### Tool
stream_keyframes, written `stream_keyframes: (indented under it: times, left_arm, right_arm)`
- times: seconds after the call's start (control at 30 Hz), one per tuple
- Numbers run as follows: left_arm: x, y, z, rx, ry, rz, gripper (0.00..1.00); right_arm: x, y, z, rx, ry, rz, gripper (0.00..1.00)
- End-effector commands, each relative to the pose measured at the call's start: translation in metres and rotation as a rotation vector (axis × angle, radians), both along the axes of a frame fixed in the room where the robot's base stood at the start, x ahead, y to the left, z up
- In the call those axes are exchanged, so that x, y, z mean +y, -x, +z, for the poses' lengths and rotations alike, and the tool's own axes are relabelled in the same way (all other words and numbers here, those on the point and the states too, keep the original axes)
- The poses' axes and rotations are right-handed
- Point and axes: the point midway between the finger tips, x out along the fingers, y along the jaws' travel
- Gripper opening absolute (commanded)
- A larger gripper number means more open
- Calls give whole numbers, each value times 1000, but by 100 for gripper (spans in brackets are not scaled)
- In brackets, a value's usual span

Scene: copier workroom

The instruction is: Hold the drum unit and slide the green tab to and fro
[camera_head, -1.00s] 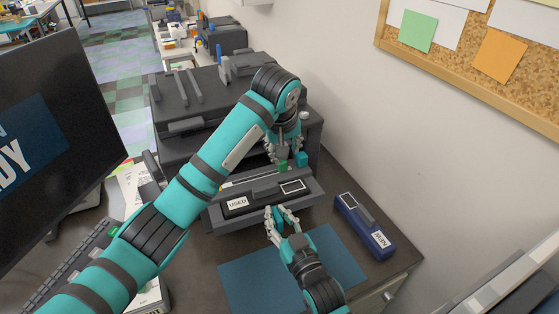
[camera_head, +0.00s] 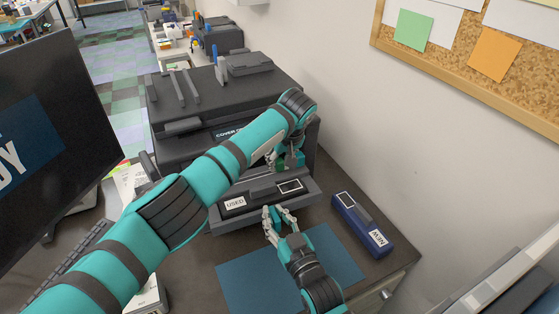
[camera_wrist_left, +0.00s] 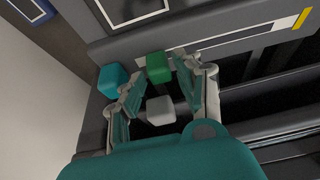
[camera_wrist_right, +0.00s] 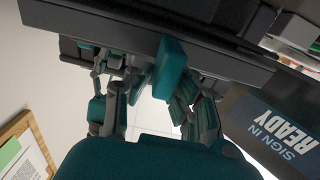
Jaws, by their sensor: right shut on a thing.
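The drum unit (camera_head: 262,196), a dark bar labelled USED, sits across the copier's open front. My right gripper (camera_head: 278,211) is at its near side, shut on a teal grip block (camera_wrist_right: 171,64) at the unit's front; its fingers hide part of the hold. The green tab (camera_wrist_left: 158,67) is a small block at the unit's far side. My left gripper (camera_wrist_left: 162,88) is open above it, with the tab just beyond and between its fingertips. A teal block (camera_wrist_left: 112,78) is beside its left finger, and a grey block (camera_wrist_left: 160,110) shows between the fingers.
A blue unit labelled NEW (camera_head: 361,225) lies on the desk to the right. A blue mat (camera_head: 250,275) lies in front. The copier (camera_head: 225,95) stands behind, a monitor (camera_head: 50,150) at left. The wall bounds the right side.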

Motion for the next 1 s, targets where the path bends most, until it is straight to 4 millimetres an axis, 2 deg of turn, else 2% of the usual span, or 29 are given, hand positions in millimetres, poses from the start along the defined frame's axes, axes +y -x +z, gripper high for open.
stream_keyframes:
  times: [0.03, 0.17, 0.47, 0.73, 1.0]
  left_arm:
    - [0, -2, -5, 0, -1, 0, 35]
    - [2, -5, -13, -1, -1, -1, 35]
    - [2, -6, -14, -1, 0, -1, 35]
    - [2, -6, -14, -1, 0, -1, 0]
    - [2, -6, -14, -1, 1, 0, 0]
  right_arm:
    - [-1, 1, -7, 14, 9, -1, 0]
    - [-1, 1, -7, 14, 9, -1, 0]
    - [-1, 1, -7, 14, 9, -1, 0]
    - [-1, 1, -7, 14, 9, -1, 0]
    - [-1, 1, -7, 14, 9, -1, 0]
